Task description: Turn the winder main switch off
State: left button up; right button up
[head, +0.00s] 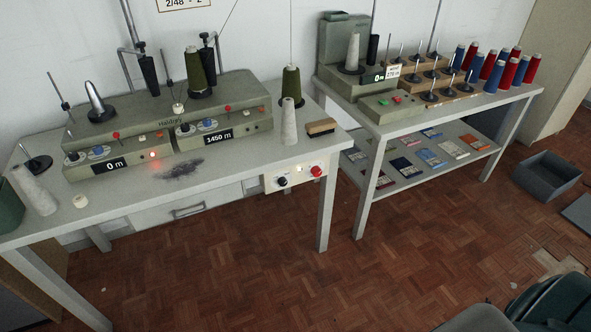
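The two-unit winder (165,112) stands on the left table. Its left display reads 0 m and its right display reads 1450 m. A red lamp (154,155) glows on the left unit. A pale control panel (297,178) is fixed to the table's front edge at the right. It carries a dark rotary knob (283,181), which looks like the main switch, a small bright lamp (299,168) and a red button (317,171). The knob's exact position is too small to read. Neither gripper is in view.
Cones, a brush (321,127) and a dark fluff patch (182,169) lie on the left table (120,190). A second table (440,105) with a smaller winder and red and blue cones stands right. A grey bin (547,177) is on the floor. The parquet floor before the panel is clear.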

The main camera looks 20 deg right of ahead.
aim_at(316, 171)
jog(key=z, duration=1.05)
jog(key=i+l+z, duration=0.6)
jog(key=k+l, duration=0.05)
jog(key=k, duration=0.05)
